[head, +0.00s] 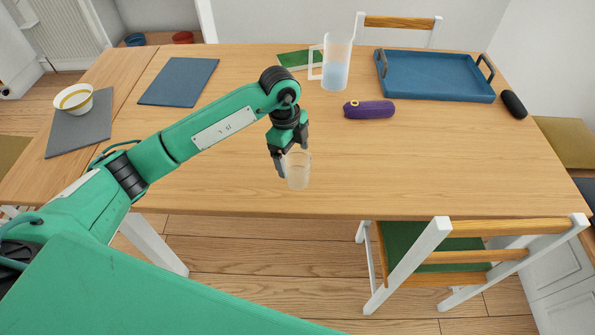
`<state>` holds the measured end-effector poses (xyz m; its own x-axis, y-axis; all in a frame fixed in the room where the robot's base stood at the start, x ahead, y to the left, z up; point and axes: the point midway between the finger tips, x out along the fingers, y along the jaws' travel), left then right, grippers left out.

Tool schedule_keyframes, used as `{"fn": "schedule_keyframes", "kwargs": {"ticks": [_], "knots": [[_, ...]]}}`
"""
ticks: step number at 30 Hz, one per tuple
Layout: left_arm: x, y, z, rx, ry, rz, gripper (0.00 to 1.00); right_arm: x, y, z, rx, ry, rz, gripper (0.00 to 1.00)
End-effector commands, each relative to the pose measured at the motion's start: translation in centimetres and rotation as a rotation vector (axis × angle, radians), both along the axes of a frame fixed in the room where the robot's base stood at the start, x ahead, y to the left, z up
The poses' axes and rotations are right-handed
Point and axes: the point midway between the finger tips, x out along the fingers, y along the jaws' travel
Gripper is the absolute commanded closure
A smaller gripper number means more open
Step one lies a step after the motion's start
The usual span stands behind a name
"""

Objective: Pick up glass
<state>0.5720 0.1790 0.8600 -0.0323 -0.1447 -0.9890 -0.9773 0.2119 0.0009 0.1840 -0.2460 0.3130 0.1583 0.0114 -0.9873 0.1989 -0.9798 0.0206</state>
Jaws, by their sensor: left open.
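A clear glass (298,172) stands upright near the front edge of the wooden table (430,160). My left gripper (292,164) reaches down to it from above, with its fingers at the glass's upper left part. The fingers are open; one shows left of the glass and the other is near its rim. I cannot tell whether a finger touches the glass. My right gripper is not in view.
A pitcher (336,62), a purple case (370,109), a blue tray (440,77) and a black object (514,104) are behind and right. A blue mat (179,81) and a bowl (74,99) on a grey mat (78,132) are left. A chair (440,250) stands in front.

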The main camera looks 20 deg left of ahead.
Motion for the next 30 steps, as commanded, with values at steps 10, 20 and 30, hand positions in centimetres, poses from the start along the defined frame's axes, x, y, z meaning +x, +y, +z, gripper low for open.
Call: {"fn": "schedule_keyframes", "kwargs": {"ticks": [10,20,30], "knots": [[-0.1,-1.1,-2.8,-0.001,0.004,-0.002,0.13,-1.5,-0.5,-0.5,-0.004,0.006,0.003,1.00],[-0.1,-1.5,-5.4,-0.001,-0.001,-0.002,0.13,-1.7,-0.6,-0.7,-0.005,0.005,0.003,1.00],[-0.1,-1.5,-5.3,-0.001,-0.001,-0.002,0.66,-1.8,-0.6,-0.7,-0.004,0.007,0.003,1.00]]}}
